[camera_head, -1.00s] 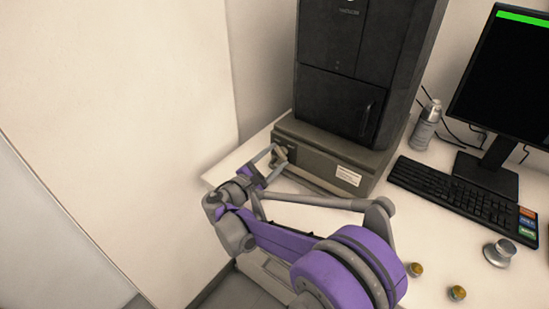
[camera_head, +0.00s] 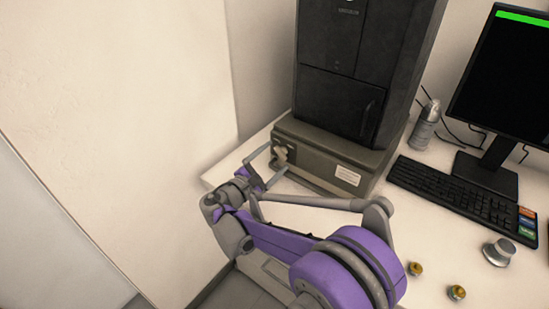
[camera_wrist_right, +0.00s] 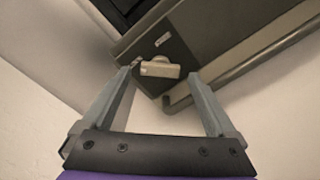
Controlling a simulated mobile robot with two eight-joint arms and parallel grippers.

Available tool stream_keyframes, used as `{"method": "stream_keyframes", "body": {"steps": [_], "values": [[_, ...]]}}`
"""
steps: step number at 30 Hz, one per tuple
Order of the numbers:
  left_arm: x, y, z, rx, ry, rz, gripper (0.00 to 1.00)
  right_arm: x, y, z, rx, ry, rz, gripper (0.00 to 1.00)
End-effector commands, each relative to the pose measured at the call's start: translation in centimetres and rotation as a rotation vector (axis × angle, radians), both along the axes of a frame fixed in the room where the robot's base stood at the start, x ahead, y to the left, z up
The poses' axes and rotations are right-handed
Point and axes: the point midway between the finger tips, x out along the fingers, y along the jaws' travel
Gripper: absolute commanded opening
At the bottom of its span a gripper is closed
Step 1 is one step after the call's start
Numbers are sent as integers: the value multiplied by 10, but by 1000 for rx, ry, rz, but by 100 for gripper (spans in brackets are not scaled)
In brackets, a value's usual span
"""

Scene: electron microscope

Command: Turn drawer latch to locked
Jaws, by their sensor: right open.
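The drawer latch (camera_head: 281,154) is a small pale knob on the left end of the front of the grey-brown base unit (camera_head: 315,148) under the black microscope cabinet. In the right wrist view the latch (camera_wrist_right: 160,69) is a beige bar lying nearly level across the picture. My right gripper (camera_head: 271,166) is open in front of the latch. In the right wrist view its two fingertips (camera_wrist_right: 159,78) stand on either side of the latch, with a gap to each; I cannot tell if they reach its depth. My left gripper is not in view.
A long bar handle (camera_wrist_right: 245,62) runs along the drawer front beside the latch. A white wall (camera_head: 130,110) is close on the left. A keyboard (camera_head: 455,194), a spray can (camera_head: 424,128), a monitor and small metal pieces stand on the white desk to the right.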

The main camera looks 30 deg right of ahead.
Motion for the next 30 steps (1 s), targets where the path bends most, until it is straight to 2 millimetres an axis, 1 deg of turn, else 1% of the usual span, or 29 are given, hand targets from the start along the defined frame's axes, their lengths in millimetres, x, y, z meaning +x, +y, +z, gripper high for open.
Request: {"method": "stream_keyframes", "body": {"steps": [9, 12, 15, 20, 30], "values": [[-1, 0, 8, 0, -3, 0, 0, -23, 57, 1, 2, 0, 4, 92], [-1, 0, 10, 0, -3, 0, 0, -30, 73, 1, 1, -1, 4, 92], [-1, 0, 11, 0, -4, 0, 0, -35, 85, 1, 1, -1, 2, 92], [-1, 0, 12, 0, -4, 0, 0, -39, 93, 0, 0, 0, 0, 92], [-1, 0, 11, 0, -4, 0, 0, -39, 93, 0, 0, 0, 0, 92]]}}
